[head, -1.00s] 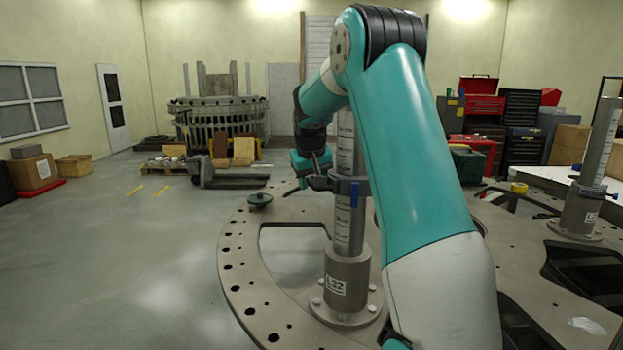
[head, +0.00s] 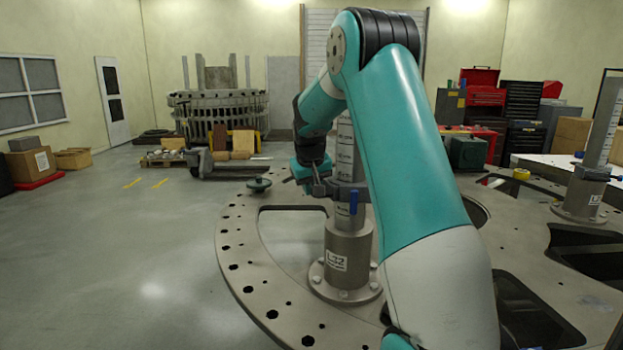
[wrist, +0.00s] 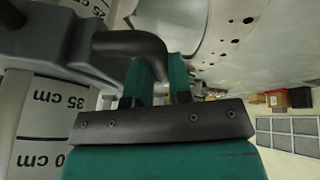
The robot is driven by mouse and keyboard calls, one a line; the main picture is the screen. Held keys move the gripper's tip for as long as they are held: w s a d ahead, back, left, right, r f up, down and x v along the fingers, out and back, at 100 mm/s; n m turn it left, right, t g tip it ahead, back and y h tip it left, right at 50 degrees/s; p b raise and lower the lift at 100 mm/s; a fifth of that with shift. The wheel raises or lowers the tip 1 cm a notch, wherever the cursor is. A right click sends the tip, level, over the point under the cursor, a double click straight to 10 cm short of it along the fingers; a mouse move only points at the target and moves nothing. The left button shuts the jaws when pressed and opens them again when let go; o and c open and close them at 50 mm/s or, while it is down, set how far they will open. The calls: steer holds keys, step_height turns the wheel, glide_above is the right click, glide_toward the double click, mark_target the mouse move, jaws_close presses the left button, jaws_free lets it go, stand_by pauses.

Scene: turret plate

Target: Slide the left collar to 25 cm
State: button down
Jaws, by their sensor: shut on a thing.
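In the wrist view the green fingers (wrist: 160,83) close on the bent handle (wrist: 130,43), and the collar body (wrist: 40,45) crosses the scale. A 35 cm mark (wrist: 62,97) shows beside the collar there; other marks are partly hidden. The collar's exact reading cannot be told.
The posts stand on a grey turret plate (head: 232,245) with holes and large openings. A second graduated post (head: 602,135) stands at the right. A green knob-like fitting (head: 259,184) sits near the plate's left edge. Open floor (head: 120,250) lies to the left.

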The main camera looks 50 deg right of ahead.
step_height(320, 180, down, 10)
steer(key=b, duration=0.5)
steer(key=shift+s+f, duration=0.1)
steer(key=shift+f, duration=0.05)
steer(key=c, duration=1)
jaws_free()
steer(key=shift+c, duration=0.2)
steer(key=b+v, duration=0.2)
steer(key=v, duration=1.5)
steer(key=shift+r, duration=0.3)
